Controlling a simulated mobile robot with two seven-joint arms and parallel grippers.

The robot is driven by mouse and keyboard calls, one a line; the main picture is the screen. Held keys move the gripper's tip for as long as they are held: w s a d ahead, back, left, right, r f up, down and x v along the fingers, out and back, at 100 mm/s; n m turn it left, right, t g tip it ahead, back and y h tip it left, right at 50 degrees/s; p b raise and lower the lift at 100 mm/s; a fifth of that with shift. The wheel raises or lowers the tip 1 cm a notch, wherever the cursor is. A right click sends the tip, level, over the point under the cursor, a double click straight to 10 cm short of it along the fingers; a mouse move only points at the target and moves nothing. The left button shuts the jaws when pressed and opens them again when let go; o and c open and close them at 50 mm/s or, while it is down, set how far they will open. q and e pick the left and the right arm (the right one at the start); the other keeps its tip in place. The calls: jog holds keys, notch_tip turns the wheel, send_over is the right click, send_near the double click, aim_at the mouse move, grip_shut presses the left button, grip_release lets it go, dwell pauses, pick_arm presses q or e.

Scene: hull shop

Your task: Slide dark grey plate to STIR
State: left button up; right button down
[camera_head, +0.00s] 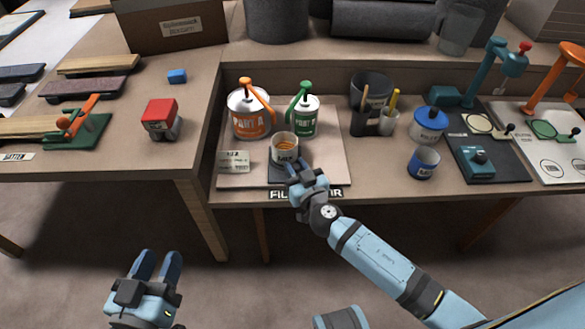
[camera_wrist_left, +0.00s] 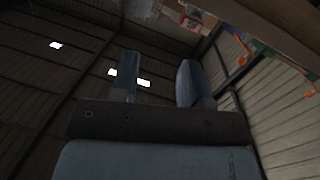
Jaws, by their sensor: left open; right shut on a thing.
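A small dark grey plate (camera_head: 278,174) lies on the light board (camera_head: 232,179) near the front edge of the bench. A white cup (camera_head: 284,141) with orange-brown contents stands upright on it. My right gripper (camera_head: 297,168) is at the plate's right side, just in front of the cup, and is shut on the plate; its fingers hide part of the grip. My left gripper (camera_head: 160,266) is open and empty, low in front of the bench; its two fingers also show in the left wrist view (camera_wrist_left: 158,85). I cannot read a STIR marking in either view.
Orange-pump (camera_head: 248,116) and green-pump (camera_head: 304,119) cans stand behind the cup. A black cup (camera_head: 369,92), a blue-lidded tin (camera_head: 429,124) and a blue mug (camera_head: 423,162) stand to the right. Farther right, a dark mat (camera_head: 508,168) bears a teal device (camera_head: 476,166).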

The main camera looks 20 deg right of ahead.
jog(key=d, duration=0.1)
jog(key=s+d+b, duration=0.1)
jog(key=d, duration=0.2)
jog(key=shift+s+d+f+b, duration=0.15)
jog(key=shift+d+f+b, duration=0.15)
jog(key=shift+d+b, duration=0.1)
jog(key=d, duration=0.2)
jog(key=s+d, duration=0.1)
jog(key=d, duration=0.3)
jog(key=shift+s+d+r+b, duration=0.15)
jog(key=shift+s+r+b, duration=0.15)
jog(key=shift+s+b, duration=0.1)
pick_arm(q)
notch_tip(320, 180, up, 6)
jog(key=d+t+h, duration=0.1)
jog(key=t+h, duration=0.1)
jog(key=shift+d, duration=0.3)
pick_arm(e)
jog(key=shift+d, duration=0.1)
pick_arm(q)
jog(key=shift+s+f, duration=0.1)
pick_arm(e)
jog(key=c, duration=1)
grip_release()
jog(key=shift+d, duration=0.1)
pick_arm(q)
jog(key=shift+d, duration=0.15)
pick_arm(e)
jog(key=shift+o, duration=0.2)
